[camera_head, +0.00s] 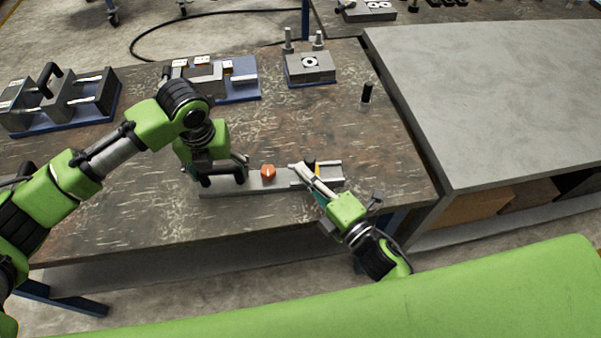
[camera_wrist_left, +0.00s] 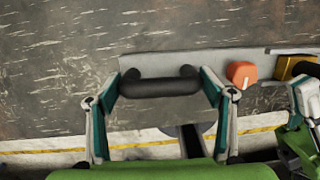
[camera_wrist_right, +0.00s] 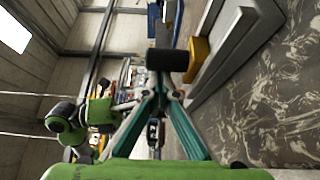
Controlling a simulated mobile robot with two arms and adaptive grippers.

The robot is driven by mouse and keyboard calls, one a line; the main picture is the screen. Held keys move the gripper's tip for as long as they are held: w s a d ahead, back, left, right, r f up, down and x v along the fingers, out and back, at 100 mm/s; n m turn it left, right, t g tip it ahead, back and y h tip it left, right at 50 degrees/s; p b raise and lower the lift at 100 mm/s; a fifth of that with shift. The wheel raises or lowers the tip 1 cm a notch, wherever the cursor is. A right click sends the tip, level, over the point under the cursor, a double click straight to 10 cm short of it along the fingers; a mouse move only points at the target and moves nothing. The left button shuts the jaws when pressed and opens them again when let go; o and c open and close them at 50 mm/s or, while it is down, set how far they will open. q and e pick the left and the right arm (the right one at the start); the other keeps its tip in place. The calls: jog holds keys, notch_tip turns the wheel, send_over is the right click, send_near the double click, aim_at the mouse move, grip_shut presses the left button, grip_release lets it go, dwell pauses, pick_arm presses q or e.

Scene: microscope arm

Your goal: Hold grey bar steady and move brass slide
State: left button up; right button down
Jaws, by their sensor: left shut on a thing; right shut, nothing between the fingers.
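The grey bar (camera_head: 252,184) lies along the front of the worktable; it also shows in the left wrist view (camera_wrist_left: 214,62). My left gripper (camera_head: 222,177) is shut on the bar's black handle (camera_wrist_left: 160,86), with one finger at each end of the handle. An orange knob (camera_head: 267,171) sits mid-bar. The brass slide (camera_wrist_left: 297,67) is at the bar's right part, with a black knob (camera_wrist_right: 167,59) on it. My right gripper (camera_wrist_right: 160,78) is shut and empty, its tips beside that knob; I cannot tell whether they touch. In the head view its fingers partly hide the slide.
Other fixtures on blue bases (camera_head: 60,105) stand along the back of the table, with a grey block (camera_head: 309,67). A small black-topped cylinder (camera_head: 366,93) stands at the back right. A grey bench (camera_head: 500,100) adjoins on the right. Bare tabletop lies behind the bar.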

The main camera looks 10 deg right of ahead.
aim_at(330, 180)
pick_arm(q)
jog(key=shift+r, duration=0.1)
pick_arm(e)
jog(key=d, duration=0.6)
jog(key=shift+s+d, duration=0.2)
jog(key=shift+s, duration=0.05)
pick_arm(q)
jog(key=shift+a, duration=0.15)
pick_arm(e)
jog(key=a, duration=0.4)
jog(key=shift+s+a, duration=0.25)
jog(key=shift+a, duration=0.1)
jog(key=v, duration=1)
jog(key=shift+d, duration=0.1)
pick_arm(q)
jog(key=o, duration=2)
jog(key=shift+d, duration=0.2)
jog(key=shift+o, duration=0.2)
